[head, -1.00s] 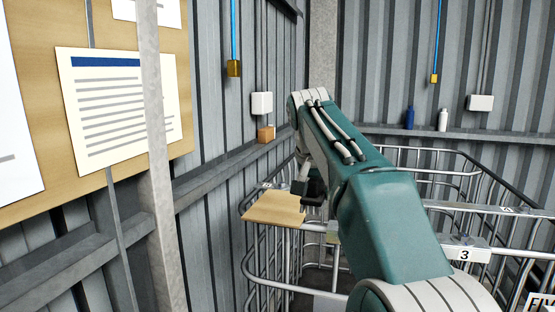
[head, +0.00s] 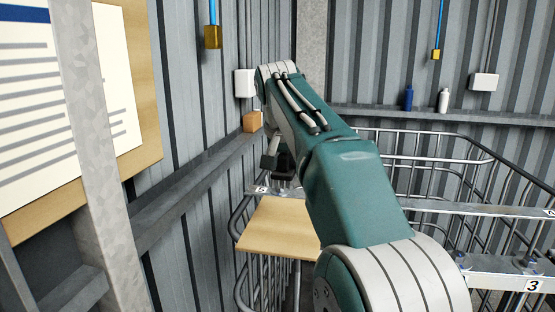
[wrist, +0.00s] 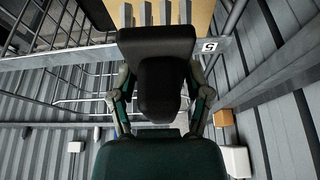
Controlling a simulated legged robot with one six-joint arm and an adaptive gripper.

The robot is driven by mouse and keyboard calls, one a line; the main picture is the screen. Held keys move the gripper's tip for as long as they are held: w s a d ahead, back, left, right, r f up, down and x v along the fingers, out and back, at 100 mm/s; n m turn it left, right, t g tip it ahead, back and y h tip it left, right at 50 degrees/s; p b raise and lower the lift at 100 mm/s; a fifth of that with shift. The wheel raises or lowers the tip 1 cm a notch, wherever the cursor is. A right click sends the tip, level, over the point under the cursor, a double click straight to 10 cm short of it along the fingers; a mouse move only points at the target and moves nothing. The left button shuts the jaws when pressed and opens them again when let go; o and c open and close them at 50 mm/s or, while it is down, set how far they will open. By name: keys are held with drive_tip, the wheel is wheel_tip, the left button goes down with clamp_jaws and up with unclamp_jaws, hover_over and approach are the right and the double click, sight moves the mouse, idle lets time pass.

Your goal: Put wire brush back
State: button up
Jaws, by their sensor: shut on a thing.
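My gripper (head: 276,160) is at the far end of my arm, mostly behind the forearm in the head view, beyond the far edge of a pale wooden board (head: 275,228). In the wrist view my gripper (wrist: 157,66) is shut on a dark, blocky thing, taken as the wire brush (wrist: 155,46), which hides the fingertips. I cannot tell whether the held thing touches the board.
Metal tube cages (head: 430,180) fill the right, with number plates such as 3 (head: 533,285). A wooden block (head: 253,121) and a white box (head: 244,83) are at the left wall. A grey post (head: 95,150) stands close on the left. Bottles (head: 443,100) stand on the back ledge.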

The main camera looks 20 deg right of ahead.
drive_tip(key=shift+r, duration=0.1)
idle(0.3)
hover_over(288, 220)
drive_tip(key=a, duration=0.1)
drive_tip(key=shift+s+f, duration=0.2)
drive_tip(key=shift+f, duration=1.6)
drive_tip(key=shift+s+f, duration=0.2)
drive_tip(key=shift+f, duration=1.55)
drive_tip(key=shift+f, duration=0.2)
drive_tip(key=shift+s+f, duration=0.1)
drive_tip(key=shift+f, duration=0.1)
drive_tip(key=shift+f, duration=0.15)
drive_tip(key=shift+f, duration=0.55)
drive_tip(key=shift+f, duration=0.15)
drive_tip(key=shift+f, duration=0.5)
drive_tip(key=shift+f, duration=0.15)
